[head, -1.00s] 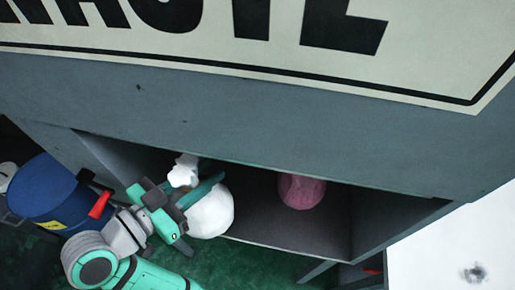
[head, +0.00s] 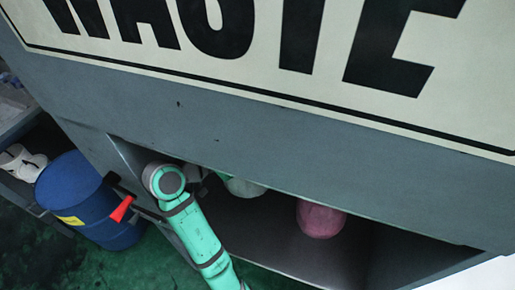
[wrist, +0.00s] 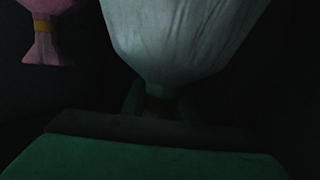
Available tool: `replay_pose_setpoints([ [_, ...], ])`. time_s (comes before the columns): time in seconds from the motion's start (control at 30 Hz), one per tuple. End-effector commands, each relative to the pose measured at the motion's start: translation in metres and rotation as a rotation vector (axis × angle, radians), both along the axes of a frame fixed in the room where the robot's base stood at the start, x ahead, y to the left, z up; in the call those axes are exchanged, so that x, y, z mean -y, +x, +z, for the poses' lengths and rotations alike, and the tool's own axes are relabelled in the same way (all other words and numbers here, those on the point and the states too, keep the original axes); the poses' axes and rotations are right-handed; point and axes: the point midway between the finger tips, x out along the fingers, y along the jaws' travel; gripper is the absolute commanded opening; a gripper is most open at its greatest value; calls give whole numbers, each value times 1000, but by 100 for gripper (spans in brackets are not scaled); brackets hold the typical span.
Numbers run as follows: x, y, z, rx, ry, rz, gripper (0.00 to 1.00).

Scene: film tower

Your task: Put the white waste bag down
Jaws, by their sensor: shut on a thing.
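The white waste bag (head: 244,187) is inside the open compartment under the big "WASTE" sign, at its left part, partly hidden by my arm and the compartment's upper edge. In the wrist view the white bag (wrist: 185,40) fills the upper middle, its narrow neck down at my gripper (wrist: 150,102). My gripper is shut on that neck; the fingertips are dark and hard to make out. In the head view my gripper is mostly hidden behind my arm and the upper edge. Whether the bag touches the compartment floor cannot be told.
A pink bag (head: 320,218) stands in the compartment right of the white one; its tied neck (wrist: 45,40) shows at the wrist view's upper left. The grey compartment floor (head: 285,245) is bare in front. A blue barrel (head: 85,200) stands left, near a red handle (head: 122,208).

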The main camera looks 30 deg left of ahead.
Motion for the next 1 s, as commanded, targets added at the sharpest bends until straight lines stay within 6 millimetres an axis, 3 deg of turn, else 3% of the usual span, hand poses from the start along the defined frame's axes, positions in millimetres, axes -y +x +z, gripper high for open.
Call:
replay_pose_setpoints([
  [0.2,-4,16,0,0,2,-1,0],
  [0.73,-3,15,-35,-1,-1,-1,0],
  [1.0,-3,17,-67,-2,-3,0,0],
])
